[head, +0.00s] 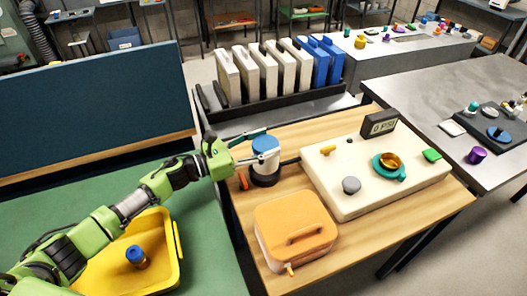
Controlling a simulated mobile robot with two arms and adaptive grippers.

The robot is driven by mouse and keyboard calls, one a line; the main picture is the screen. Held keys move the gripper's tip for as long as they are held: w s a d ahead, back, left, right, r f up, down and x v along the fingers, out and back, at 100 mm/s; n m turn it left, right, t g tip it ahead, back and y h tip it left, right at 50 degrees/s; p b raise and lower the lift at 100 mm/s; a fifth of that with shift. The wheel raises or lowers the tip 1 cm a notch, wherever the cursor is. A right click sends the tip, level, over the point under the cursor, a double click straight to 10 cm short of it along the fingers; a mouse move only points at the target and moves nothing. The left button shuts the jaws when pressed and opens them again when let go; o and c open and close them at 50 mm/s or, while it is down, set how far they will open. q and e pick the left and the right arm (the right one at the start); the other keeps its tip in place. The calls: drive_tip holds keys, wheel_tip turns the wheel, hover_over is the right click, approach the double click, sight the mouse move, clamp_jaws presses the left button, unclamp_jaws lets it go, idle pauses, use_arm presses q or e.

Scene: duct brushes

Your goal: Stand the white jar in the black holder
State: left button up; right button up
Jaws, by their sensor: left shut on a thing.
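The white jar (266,164) with a blue lid stands upright near the left edge of the wooden table. The black holder (265,181) surrounds its foot, and the jar's bottom is hidden inside the holder's rim. My left gripper (257,146) comes in from the left, level with the upper part of the jar, and is shut on it. The far finger passes behind the lid. My right gripper is out of view.
A cream panel box (345,197) with knobs and a display stands right of the jar. An orange case (295,232) lies in front. A yellow tray (170,262) holds a blue-topped item. White and blue upright blocks (265,75) stand behind.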

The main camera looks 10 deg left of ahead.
use_arm(q)
drive_tip(key=shift+w+a+f, duration=0.1)
drive_tip(key=shift+w+f, duration=0.25)
wheel_tip(320, 180, down, 3)
drive_tip(key=shift+r+p, duration=0.1)
drive_tip(key=shift+p, duration=0.3)
drive_tip(key=shift+s, duration=0.1)
drive_tip(key=shift+f+b, duration=0.4)
drive_tip(key=shift+b, duration=0.05)
drive_tip(key=o, duration=1.6)
drive_tip(key=shift+c, duration=0.2)
drive_tip(key=shift+r, duration=0.1)
